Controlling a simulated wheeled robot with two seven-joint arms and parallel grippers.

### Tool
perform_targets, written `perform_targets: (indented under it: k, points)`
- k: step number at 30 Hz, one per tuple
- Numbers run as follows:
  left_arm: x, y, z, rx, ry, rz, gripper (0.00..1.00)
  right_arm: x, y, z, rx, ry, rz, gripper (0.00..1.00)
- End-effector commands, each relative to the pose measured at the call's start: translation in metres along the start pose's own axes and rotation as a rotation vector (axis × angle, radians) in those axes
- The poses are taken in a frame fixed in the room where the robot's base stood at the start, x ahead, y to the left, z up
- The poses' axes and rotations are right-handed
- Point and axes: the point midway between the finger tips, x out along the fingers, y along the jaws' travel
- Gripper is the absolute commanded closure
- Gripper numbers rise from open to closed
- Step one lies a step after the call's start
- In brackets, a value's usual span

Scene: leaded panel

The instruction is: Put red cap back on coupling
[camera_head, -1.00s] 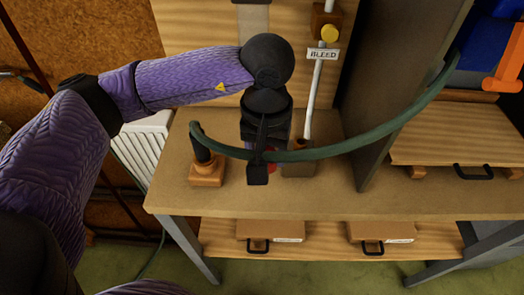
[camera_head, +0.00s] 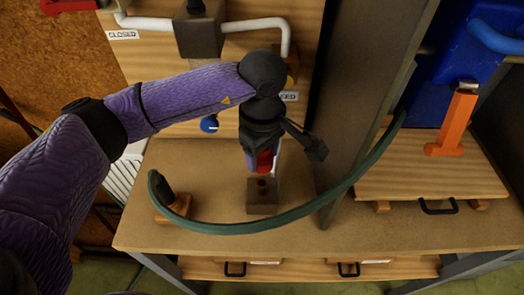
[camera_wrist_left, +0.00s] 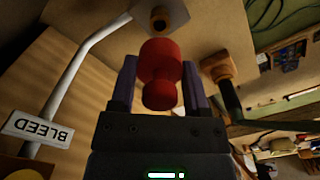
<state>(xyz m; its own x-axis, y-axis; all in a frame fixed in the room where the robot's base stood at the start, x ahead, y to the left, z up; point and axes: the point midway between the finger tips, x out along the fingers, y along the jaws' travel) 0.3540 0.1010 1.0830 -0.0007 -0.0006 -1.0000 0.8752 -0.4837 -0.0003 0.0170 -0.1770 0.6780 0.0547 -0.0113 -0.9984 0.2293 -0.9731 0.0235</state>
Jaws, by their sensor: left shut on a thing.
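My left gripper (camera_head: 262,160) is shut on the red cap (camera_head: 265,161). In the left wrist view the red cap (camera_wrist_left: 161,73) sits between the two fingers (camera_wrist_left: 160,82), its narrow waist at their level. Past the cap's far end is a brass fitting (camera_wrist_left: 159,17) on a pale block, apparently the coupling. In the head view this block (camera_head: 263,204) with its brass top (camera_head: 262,185) stands on the bench just below the cap. The cap looks apart from the fitting. My right gripper is out of view.
A green hose (camera_head: 290,217) arcs across the bench front, from a dark stub on a wooden block (camera_head: 170,210) to the grey upright panel (camera_head: 350,110). A white pipe (camera_wrist_left: 75,75) with a BLEED label (camera_wrist_left: 37,128) runs beside the block.

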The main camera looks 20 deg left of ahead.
Motion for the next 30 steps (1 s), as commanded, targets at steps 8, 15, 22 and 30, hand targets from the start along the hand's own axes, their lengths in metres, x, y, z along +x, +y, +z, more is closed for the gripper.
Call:
perform_targets:
  k: [8,15,22,30]
  points:
    - [0.041,0.000,0.000,0.001,-0.001,-0.001,0.95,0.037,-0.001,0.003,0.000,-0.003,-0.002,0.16]
    - [0.053,0.000,0.000,0.001,0.000,0.000,0.95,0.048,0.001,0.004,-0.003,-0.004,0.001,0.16]
    - [0.052,0.000,0.000,0.001,0.000,0.000,0.95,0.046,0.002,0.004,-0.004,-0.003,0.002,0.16]
    - [0.052,0.000,0.000,0.001,0.000,0.001,0.95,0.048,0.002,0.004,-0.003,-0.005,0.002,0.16]
